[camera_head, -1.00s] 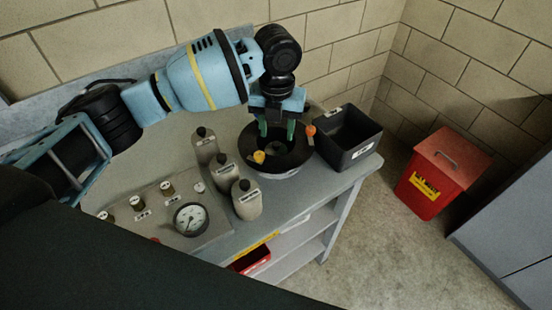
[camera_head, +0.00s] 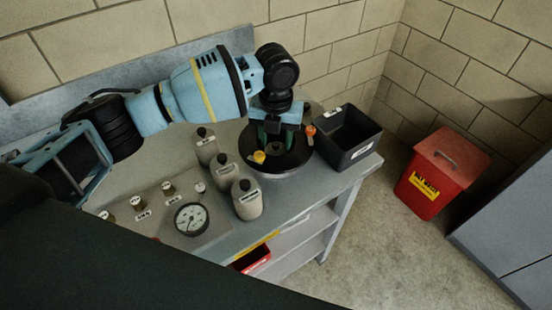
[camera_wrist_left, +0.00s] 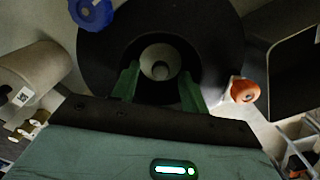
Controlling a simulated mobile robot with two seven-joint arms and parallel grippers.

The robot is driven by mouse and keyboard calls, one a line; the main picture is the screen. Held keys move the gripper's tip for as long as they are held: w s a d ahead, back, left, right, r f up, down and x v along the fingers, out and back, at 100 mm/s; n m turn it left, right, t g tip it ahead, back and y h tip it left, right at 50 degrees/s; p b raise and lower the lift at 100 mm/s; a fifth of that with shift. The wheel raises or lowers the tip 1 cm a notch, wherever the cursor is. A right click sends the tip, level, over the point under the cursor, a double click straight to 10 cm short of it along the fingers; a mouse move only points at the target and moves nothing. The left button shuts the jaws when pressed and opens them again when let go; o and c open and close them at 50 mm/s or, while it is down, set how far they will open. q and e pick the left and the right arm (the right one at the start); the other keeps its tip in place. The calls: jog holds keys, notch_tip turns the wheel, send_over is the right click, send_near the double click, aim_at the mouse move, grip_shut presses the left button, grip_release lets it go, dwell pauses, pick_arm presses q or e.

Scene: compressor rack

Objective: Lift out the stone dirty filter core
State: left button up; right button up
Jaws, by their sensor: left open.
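The filter core (camera_wrist_left: 160,62) is a pale, stone-coloured cylinder with a round centre. It stands inside the round black housing (camera_wrist_left: 100,50), which also shows on the bench in the head view (camera_head: 292,166). My left gripper (camera_head: 274,134) points down over the housing. In the left wrist view its green fingers (camera_wrist_left: 157,88) are open, one on each side of the core, with a visible gap to it. I cannot tell how deep the fingertips reach. In the head view the gripper hides most of the core. My right gripper is not in view.
A gauge panel (camera_head: 190,218) is nearer. A red lidded bin (camera_head: 428,190) is on the floor.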

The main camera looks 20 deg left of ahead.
pick_arm(q)
jog(key=shift+f, duration=0.1)
grip_shut()
dwell(0.3)
